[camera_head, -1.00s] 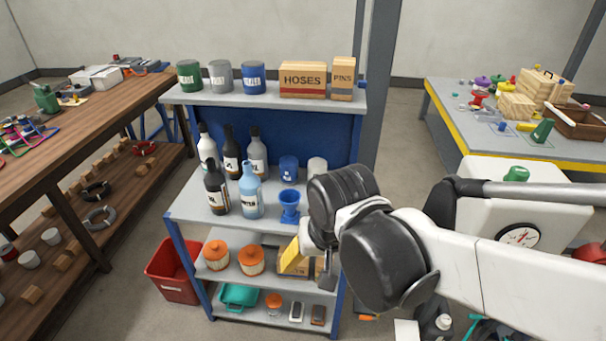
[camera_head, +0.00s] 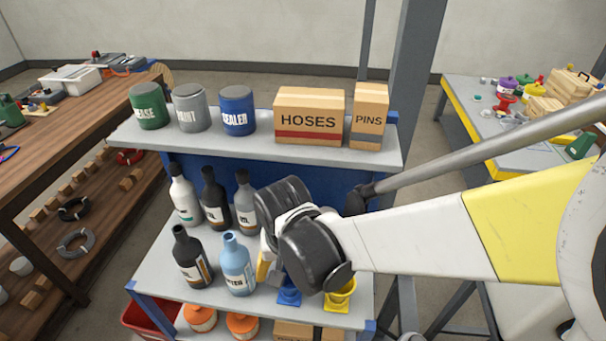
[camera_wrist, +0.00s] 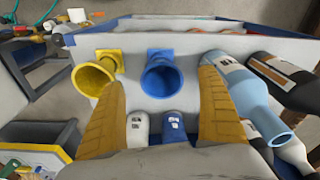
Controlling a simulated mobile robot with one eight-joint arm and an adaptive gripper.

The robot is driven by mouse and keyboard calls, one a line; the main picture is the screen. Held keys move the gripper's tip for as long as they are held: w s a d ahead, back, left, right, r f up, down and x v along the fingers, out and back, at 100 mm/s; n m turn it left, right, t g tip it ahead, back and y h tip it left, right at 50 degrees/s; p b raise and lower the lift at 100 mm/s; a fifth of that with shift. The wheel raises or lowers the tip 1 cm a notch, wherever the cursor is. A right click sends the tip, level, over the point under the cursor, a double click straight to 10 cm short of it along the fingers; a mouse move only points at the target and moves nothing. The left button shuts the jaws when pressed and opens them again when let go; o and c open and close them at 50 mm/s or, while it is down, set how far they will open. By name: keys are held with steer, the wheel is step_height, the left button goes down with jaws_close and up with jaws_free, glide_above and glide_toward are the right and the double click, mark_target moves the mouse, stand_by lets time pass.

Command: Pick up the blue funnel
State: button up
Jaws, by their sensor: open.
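The blue funnel (camera_head: 289,296) stands on the middle shelf (camera_head: 205,285), partly hidden behind my arm in the head view. In the wrist view the blue funnel (camera_wrist: 163,76) lies between my two yellow fingers, its wide mouth facing the camera. My gripper (camera_wrist: 162,80) is open, one finger on each side of the funnel in the picture. I cannot tell whether either finger touches it. In the head view one yellow finger of my gripper (camera_head: 264,268) shows just left of the funnel.
A yellow funnel (camera_wrist: 93,76) stands close beside the blue one, by the left finger. A light blue bottle (camera_wrist: 237,88) is close by the right finger. Boxes and cans stand on the top shelf (camera_head: 250,141).

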mark_target(290, 285)
steer(key=f+b, duration=0.1)
steer(key=f, duration=0.1)
steer(key=w+f+b, duration=0.1)
steer(key=f, duration=0.1)
steer(key=w+f+b, duration=0.1)
steer(key=f, duration=0.1)
steer(key=shift+w+a+f, duration=0.15)
steer(key=shift+w, duration=0.1)
steer(key=c, duration=1.4)
